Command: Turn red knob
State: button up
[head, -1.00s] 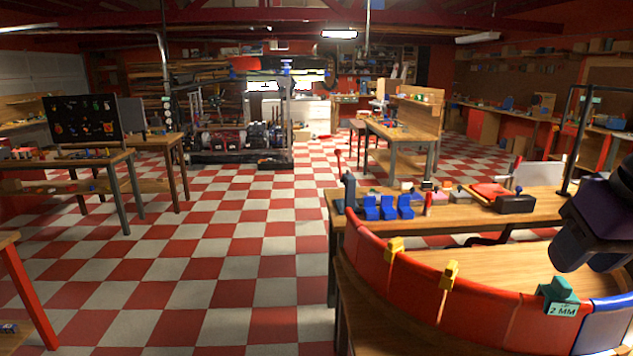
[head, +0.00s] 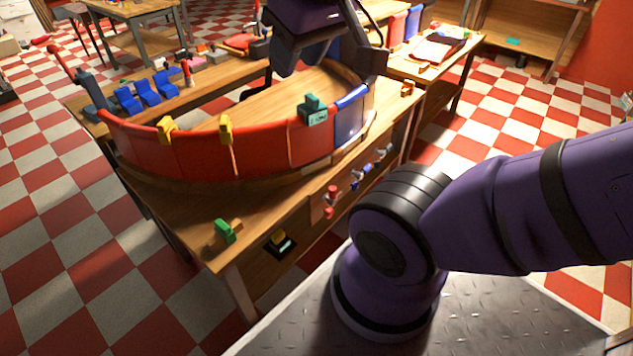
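A red knob (head: 331,195) sits on the front face of the wooden workbench (head: 190,215), below the curved red wall. A second red piece (head: 328,212) shows just under it. My gripper (head: 330,72) is at the top centre, dark grey under a purple wrist. Its two fingers are spread apart with a gap between them, and I see nothing held. It appears above the far part of the bench, well away from the red knob and not touching it.
A blue knob (head: 361,178) and a grey-white one (head: 383,154) are to the right of the red knob. The curved red wall (head: 260,155) carries yellow and green clips. Checkered floor is free at left.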

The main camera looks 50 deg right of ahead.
aim_at(330, 212)
jog(key=z, duration=1.4)
